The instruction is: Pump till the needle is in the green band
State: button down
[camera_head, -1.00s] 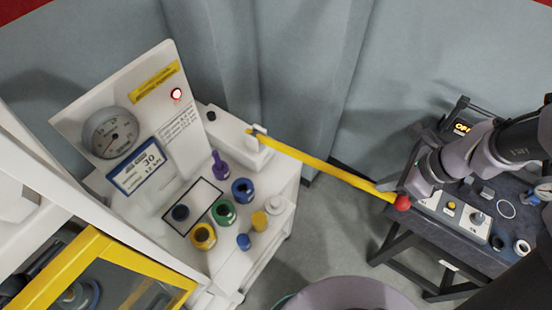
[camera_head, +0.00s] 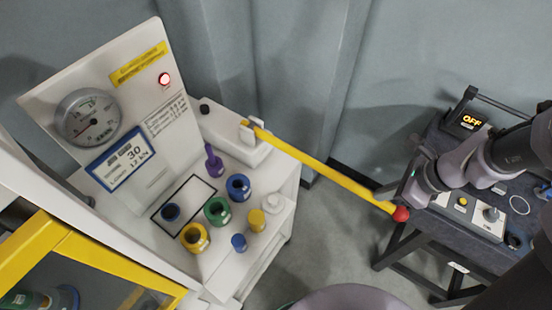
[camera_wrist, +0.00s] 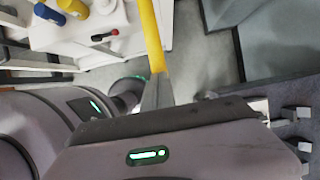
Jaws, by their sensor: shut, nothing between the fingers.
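The yellow pump lever (camera_head: 315,163) runs from a white block (camera_head: 235,140) on the white test stand out to a red knob (camera_head: 401,214). My gripper (camera_head: 384,191) is shut and empty at the knob end, against or just over the lever; exact contact is hard to tell. In the wrist view the lever (camera_wrist: 150,40) runs up to the grey fingertips (camera_wrist: 157,92). The round gauge (camera_head: 88,117) is on the upright white panel. Its needle seems to point to the lower left; I cannot make out a green band.
Several coloured rings and plugs stand on the stand's top. A dark bench (camera_head: 455,225) with a control panel is at the right. Floor shows between them.

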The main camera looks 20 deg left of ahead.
aim_at(385, 202)
jog(key=shift+d+f+b, duration=0.1)
jog(key=shift+f+b, duration=1.95)
jog(key=shift+f, duration=0.6)
jog(key=shift+r, duration=0.1)
notch_tip(385, 202, up, 14)
jog(key=r+p, duration=0.1)
jog(key=p, duration=1.2)
notch_tip(385, 202, down, 15)
jog(key=b, duration=1.2)
jog(key=shift+b, duration=0.35)
